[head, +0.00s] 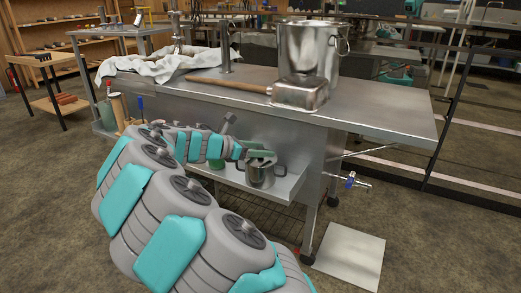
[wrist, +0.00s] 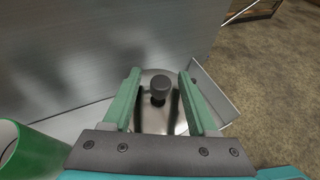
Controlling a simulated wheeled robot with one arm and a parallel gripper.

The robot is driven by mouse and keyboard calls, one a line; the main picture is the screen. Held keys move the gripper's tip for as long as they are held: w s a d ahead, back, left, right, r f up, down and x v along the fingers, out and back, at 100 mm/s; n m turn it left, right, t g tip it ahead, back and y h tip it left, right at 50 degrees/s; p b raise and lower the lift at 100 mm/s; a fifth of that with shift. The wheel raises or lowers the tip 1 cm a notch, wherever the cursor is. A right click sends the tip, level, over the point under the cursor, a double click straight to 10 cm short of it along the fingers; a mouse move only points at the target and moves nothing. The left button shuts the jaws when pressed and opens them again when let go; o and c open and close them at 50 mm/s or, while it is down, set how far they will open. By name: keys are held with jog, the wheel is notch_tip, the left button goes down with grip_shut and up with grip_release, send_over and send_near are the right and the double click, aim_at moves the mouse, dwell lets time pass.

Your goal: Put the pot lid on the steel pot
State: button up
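The steel pot (head: 261,177) stands on the lower shelf of the steel bench in the head view. My gripper (head: 262,155) is right over its top and partly hides it. In the wrist view my gripper (wrist: 160,88) is open, with its two green fingers on either side of a dark round knob (wrist: 160,87). Gaps show between the knob and both fingers. The knob stands on a shiny metal disc, which looks like the pot lid (wrist: 157,77). Whether the lid sits flat on the pot rim cannot be told.
A green cylinder (wrist: 30,152) stands close left of my gripper in the wrist view. The shelf (head: 290,184) has a raised edge, and the bench's steel side (wrist: 110,45) rises close by.

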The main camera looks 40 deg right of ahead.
jog(key=shift+a+r, duration=0.2)
jog(key=shift+r, duration=0.1)
jog(key=p+v, duration=0.1)
jog(key=v, duration=1)
jog(key=shift+a, duration=0.25)
dwell(0.9)
